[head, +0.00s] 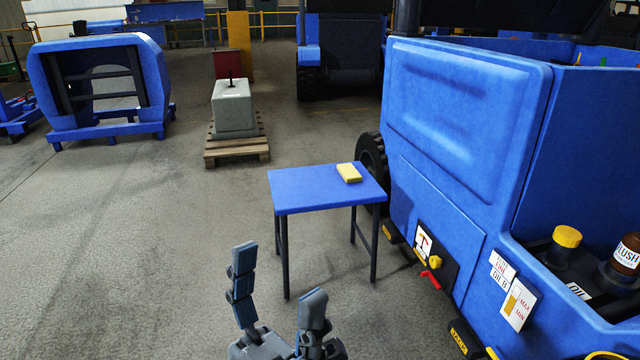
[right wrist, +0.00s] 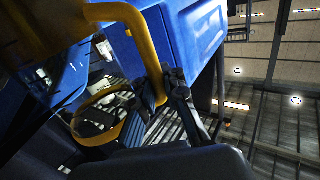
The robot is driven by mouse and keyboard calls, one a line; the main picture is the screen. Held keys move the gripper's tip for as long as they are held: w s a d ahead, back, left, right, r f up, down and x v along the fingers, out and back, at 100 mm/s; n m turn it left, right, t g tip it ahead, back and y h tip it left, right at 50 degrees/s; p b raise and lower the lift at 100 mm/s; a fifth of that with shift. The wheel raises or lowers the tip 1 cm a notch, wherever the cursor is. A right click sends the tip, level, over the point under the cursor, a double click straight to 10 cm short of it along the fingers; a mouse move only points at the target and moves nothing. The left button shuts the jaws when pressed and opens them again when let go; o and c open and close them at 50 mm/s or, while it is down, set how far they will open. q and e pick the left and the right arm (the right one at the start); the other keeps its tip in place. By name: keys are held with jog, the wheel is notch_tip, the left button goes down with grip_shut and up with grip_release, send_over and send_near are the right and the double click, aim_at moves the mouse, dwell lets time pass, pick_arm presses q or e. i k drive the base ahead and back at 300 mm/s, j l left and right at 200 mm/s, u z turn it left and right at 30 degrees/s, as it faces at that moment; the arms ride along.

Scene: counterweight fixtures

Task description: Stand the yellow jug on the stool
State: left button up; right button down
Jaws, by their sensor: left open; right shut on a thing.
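The blue stool (head: 310,190) stands upright on the floor, with a yellow block like a sponge (head: 349,172) on its top near the back right. In the right wrist view my right gripper (right wrist: 168,88) is shut on a yellow curved handle (right wrist: 150,55), which I take for the yellow jug's. Most of its body is out of view or dark. A yellow rim also shows at the bottom right edge of the head view (head: 605,355). My left gripper (head: 278,292) is open and empty, in front of the stool.
A blue vehicle (head: 470,120) stands close to the stool's right, with a red lever (head: 430,279) low on its side. A grey weight (head: 233,105) sits on a pallet behind.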

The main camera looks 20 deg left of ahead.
aim_at(300, 189)
jog(key=i+j+u, duration=0.1)
jog(key=j, duration=0.25)
jog(key=i+j, duration=0.2)
jog(key=j, duration=0.15)
jog(key=i+j+u, duration=0.15)
jog(key=j, duration=0.25)
jog(key=i+j+u, duration=0.1)
jog(key=j, duration=0.25)
jog(key=i, duration=0.1)
